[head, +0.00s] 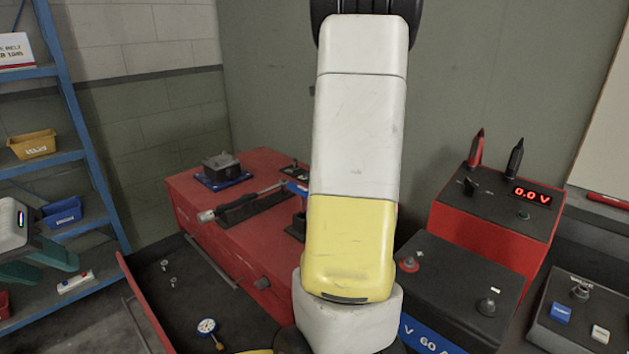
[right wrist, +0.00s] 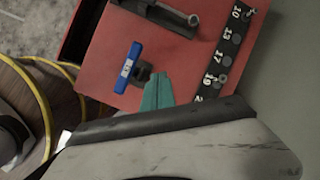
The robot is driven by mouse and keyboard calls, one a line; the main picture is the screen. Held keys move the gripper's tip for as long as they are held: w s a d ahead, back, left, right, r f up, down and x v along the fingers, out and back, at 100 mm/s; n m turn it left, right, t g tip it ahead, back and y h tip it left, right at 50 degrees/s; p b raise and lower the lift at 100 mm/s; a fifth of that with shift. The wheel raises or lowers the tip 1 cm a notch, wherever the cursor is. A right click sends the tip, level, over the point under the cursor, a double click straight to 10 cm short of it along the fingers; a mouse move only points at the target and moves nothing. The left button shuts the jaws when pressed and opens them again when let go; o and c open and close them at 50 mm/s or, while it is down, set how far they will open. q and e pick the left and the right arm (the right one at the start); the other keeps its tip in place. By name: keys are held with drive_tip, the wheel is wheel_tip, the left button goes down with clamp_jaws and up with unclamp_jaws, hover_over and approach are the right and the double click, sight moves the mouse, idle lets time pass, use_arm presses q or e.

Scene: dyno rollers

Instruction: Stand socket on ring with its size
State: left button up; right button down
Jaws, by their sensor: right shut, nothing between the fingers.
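In the right wrist view a dark strip (right wrist: 234,44) carries white size numbers 10, 13, 17, 19 and a cut-off one. Small grey round pieces show beside some numbers, one by the 10 (right wrist: 250,13) and one by the 19 (right wrist: 222,79); I cannot tell sockets from rings. My right gripper (right wrist: 158,90) is shut and empty, its teal fingers left of the strip's lower end. In the head view two small metal pieces (head: 172,281) lie in the open drawer; they are too small to identify.
A blue-handled tool (right wrist: 128,68) stands on the red cabinet top (right wrist: 104,42) beside my right fingers. A torque-wrench-like tool (head: 240,204) and a dark block (head: 220,166) are on the cabinet. A dial gauge (head: 208,328) lies in the drawer (head: 160,300). My arm hides the middle.

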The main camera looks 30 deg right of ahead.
drive_tip(key=w+d+f+m+h, duration=0.1)
drive_tip(key=d+f+m, duration=0.15)
drive_tip(key=d, duration=0.25)
drive_tip(key=w+d+f+m+g, duration=0.1)
drive_tip(key=d+f+m, duration=0.1)
drive_tip(key=d+m, duration=0.25)
drive_tip(key=w+d+f+m+h, duration=0.1)
drive_tip(key=d+f+m, duration=0.15)
drive_tip(key=d, duration=0.35)
drive_tip(key=shift+m, duration=0.25)
drive_tip(key=x, duration=1)
drive_tip(key=shift+w+a, duration=0.1)
drive_tip(key=shift+a, duration=0.1)
drive_tip(key=w, duration=0.2)
drive_tip(key=shift+w+a+r, duration=0.1)
drive_tip(key=shift+w+r, duration=0.1)
drive_tip(key=shift+w, duration=0.65)
